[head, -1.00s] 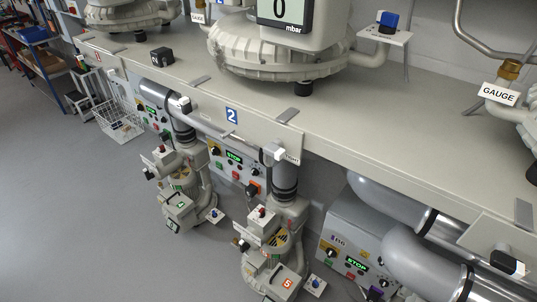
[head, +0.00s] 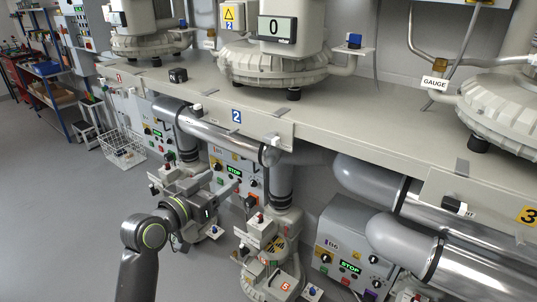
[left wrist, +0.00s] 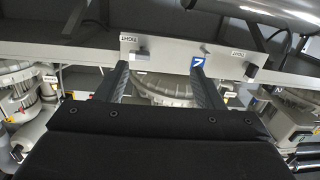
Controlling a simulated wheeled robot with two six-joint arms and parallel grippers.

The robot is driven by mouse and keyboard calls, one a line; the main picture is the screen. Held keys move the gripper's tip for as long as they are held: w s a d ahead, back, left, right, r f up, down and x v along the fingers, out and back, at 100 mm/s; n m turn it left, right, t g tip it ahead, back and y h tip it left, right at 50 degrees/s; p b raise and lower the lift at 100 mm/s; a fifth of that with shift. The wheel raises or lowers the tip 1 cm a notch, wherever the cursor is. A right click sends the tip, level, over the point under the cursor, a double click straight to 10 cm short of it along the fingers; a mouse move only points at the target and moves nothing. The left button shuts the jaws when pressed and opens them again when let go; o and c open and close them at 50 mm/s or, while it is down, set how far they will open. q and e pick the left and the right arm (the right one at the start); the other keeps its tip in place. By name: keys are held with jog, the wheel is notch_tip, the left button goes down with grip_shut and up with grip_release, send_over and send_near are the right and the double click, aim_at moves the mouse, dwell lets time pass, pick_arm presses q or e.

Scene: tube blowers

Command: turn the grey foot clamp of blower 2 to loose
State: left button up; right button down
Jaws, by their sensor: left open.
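Blower 2 (head: 274,65) stands on the long bench behind a front panel with a blue 2 tag (head: 236,117). White-ended levers sit on this panel, one at its right end (head: 276,141) and one at its left (head: 197,107). Short grey bars (head: 283,113) lie on the panel's top edge. I cannot tell for certain which part is the grey foot clamp.
A shiny pipe (head: 225,133) runs along below the panel. Smaller machines and control boxes (head: 345,245) stand under the bench. Blower 3 (head: 495,110) is at right. A wire basket (head: 122,148) is at left. The floor at left is clear.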

pick_arm(q)
notch_tip(320, 180, up, 4)
jog(key=s+d+m+h, duration=0.1)
jog(key=s, duration=0.2)
jog(key=p, duration=0.3)
send_near(268, 140)
jog(key=x, duration=0.7)
jog(key=shift+w+d, duration=0.15)
jog(key=shift+d, duration=0.05)
jog(key=shift+p+x, duration=0.3)
jog(key=shift+x, duration=0.7)
pick_arm(e)
jog(key=shift+s+r, duration=0.2)
jog(key=shift+r, duration=0.7)
jog(key=shift+s+r, duration=0.2)
jog(key=shift+r, duration=0.65)
pick_arm(q)
jog(key=c, duration=1)
